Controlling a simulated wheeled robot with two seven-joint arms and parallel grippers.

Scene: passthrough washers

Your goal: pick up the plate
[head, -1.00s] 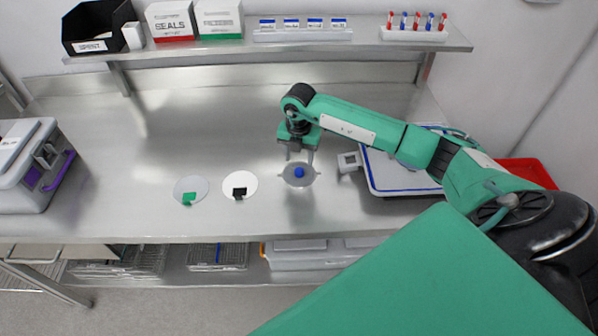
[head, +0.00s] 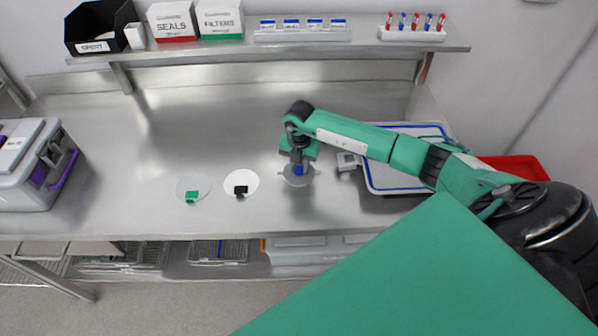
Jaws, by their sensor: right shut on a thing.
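A grey round plate (head: 298,182) with small side tabs lies on the steel bench, with a blue knob (head: 298,171) at its middle. My right gripper (head: 298,168) points down over the plate and is shut on the blue knob. The plate looks level and at the bench surface; I cannot tell whether it is lifted. The gripper hides the plate's far part. My left gripper is not in view.
Left of the plate lie a white disc (head: 241,179) with a black tab and a pale grey disc (head: 202,183) with a green tab. A blue-rimmed white tray (head: 395,188) and a red bin (head: 517,167) are at right. A grey case (head: 25,185) stands far left.

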